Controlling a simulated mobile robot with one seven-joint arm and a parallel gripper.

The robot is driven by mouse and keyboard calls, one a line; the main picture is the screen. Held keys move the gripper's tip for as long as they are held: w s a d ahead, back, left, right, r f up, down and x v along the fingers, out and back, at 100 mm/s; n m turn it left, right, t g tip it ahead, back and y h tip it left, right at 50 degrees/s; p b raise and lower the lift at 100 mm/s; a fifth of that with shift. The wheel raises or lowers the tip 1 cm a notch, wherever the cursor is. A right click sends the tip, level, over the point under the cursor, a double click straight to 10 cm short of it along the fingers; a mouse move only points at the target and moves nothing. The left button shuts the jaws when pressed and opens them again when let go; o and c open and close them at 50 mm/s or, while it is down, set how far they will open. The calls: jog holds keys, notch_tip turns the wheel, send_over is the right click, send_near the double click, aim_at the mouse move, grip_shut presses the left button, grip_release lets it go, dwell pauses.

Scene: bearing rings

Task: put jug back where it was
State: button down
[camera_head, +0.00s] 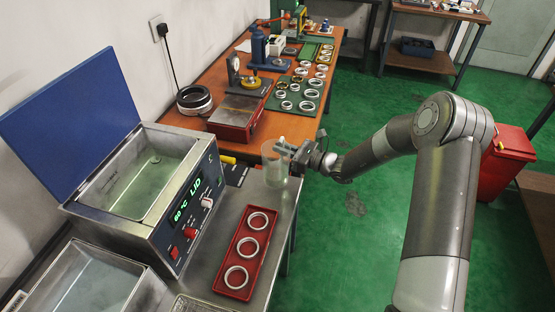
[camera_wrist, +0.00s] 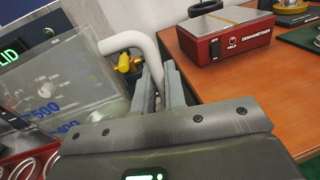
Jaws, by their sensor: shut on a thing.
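The jug (camera_head: 273,168) is a clear, see-through vessel at the far right corner of the steel bench (camera_head: 222,222). In the wrist view the jug (camera_wrist: 62,88) fills the left side, with blue volume marks and a white bent handle (camera_wrist: 133,41). My gripper (camera_head: 296,152) reaches it from the right. In the wrist view my gripper (camera_wrist: 161,88) is shut on the handle, which runs down between the two fingers. The jug looks roughly upright. I cannot tell whether its base touches the bench.
A steel bath (camera_head: 150,170) with its blue lid (camera_head: 70,120) open stands left; its display reads 60 °C LID. A red tray (camera_head: 226,285) holds three rings. A red demagnetiser (camera_head: 235,117) sits on the wooden table (camera_head: 190,121) behind. Green floor lies open to the right.

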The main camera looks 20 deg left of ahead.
jog(key=shift+a+f, duration=0.5)
jog(key=shift+a, duration=0.3)
jog(key=shift+f, duration=2)
jog(key=shift+f, duration=0.15)
jog(key=c, duration=1.5)
grip_release()
jog(key=d, duration=0.4)
jog(key=s+d, duration=0.1)
jog(key=d, duration=0.3)
jog(key=s+d, duration=0.1)
jog(key=d, duration=0.2)
jog(key=shift+s+d, duration=0.15)
jog(key=shift+d, duration=0.25)
